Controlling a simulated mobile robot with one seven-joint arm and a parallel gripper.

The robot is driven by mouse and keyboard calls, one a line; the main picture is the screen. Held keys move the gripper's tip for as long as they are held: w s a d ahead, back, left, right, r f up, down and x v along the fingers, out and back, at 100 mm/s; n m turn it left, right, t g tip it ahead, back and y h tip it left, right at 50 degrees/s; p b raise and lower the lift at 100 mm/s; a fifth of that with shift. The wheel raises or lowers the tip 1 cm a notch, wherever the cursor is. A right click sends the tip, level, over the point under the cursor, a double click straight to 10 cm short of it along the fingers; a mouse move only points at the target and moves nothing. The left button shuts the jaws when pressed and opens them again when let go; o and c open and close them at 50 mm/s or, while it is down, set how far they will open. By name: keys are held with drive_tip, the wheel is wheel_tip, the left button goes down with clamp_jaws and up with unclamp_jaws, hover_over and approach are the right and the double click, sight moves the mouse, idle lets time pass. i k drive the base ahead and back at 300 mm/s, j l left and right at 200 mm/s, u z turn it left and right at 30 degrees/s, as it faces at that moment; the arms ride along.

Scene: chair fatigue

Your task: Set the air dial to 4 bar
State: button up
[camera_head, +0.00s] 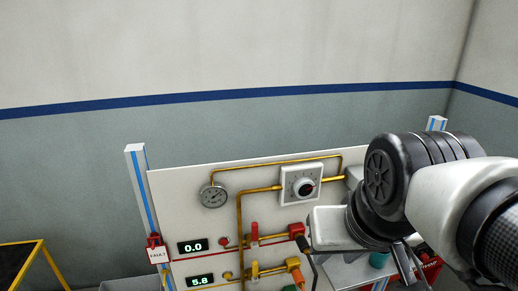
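The air dial (303,186) is a round black knob with a light centre and a ring of marks, on a square white plate on the upright panel. Its marks are too small to read. A round pressure gauge (213,196) sits to its left, joined by yellow pipes; its needle cannot be read. My arm comes in from the right, in front of the panel. My gripper (409,264) seems to be the dark grey prongs at the lower right, below and right of the dial and apart from it. Whether it is open is unclear.
Two displays read 0.0 (193,246) and 5.8 (201,281). Red and yellow valve handles (254,234) and connectors (297,231) stick out below the dial. A FAULT tag (158,255) hangs at left. A teal object (379,260) stands near a red container (430,271).

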sight(303, 189)
drive_tip(key=k+l+z, duration=0.1)
drive_tip(key=k+z, duration=0.25)
drive_tip(key=k, duration=0.25)
drive_tip(key=z, duration=0.45)
drive_tip(key=j+z, duration=0.15)
drive_tip(key=z, duration=0.3)
drive_tip(key=j+z, duration=0.1)
drive_tip(key=z, duration=0.35)
drive_tip(key=j, duration=0.65)
drive_tip(key=i, duration=0.05)
